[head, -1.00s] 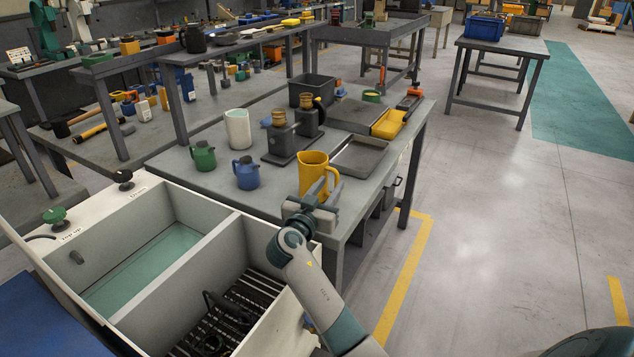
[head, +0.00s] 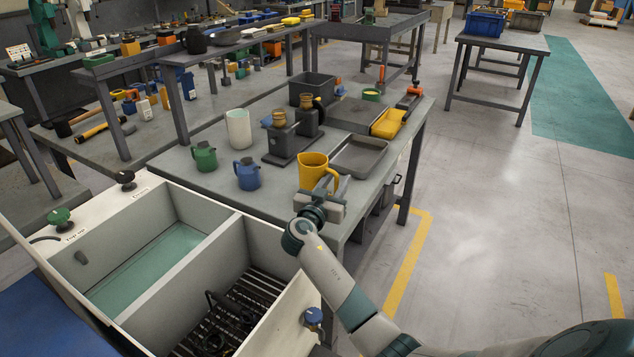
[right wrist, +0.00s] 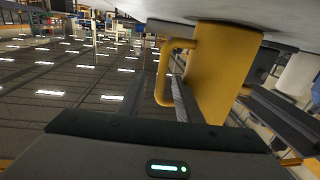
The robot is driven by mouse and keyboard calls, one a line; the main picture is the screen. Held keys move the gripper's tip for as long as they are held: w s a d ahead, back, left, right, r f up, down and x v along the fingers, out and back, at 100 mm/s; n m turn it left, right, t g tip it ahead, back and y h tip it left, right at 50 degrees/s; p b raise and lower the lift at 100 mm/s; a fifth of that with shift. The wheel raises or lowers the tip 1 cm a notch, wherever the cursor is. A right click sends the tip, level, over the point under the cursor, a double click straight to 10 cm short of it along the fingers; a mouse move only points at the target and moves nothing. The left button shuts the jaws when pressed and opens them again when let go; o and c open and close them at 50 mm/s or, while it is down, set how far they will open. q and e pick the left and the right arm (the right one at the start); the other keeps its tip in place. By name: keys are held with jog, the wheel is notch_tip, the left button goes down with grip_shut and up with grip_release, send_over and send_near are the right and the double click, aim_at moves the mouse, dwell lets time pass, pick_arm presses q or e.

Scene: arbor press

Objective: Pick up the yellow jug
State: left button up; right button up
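The yellow jug (head: 312,171) stands upright near the front edge of the grey table (head: 208,181), its handle toward the right and near side. My right gripper (head: 323,198) is just in front of the jug, low by its handle side. In the right wrist view, which is upside down, the jug body (right wrist: 216,70) appears between the two spread fingers (right wrist: 215,98). One finger shows beside the handle, over the gap between handle and body. The gripper is open; I cannot tell whether a finger touches the jug. My left gripper is not in view.
A blue jug (head: 247,174), green jug (head: 204,157) and white container (head: 238,129) stand to the left. A grey tray (head: 360,156) lies close at the right, with an arbor press base (head: 287,150) behind. A two-basin washing tank (head: 215,243) fills the front left.

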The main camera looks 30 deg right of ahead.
dwell(0.4)
grip_shut()
jog(key=shift+r, duration=0.15)
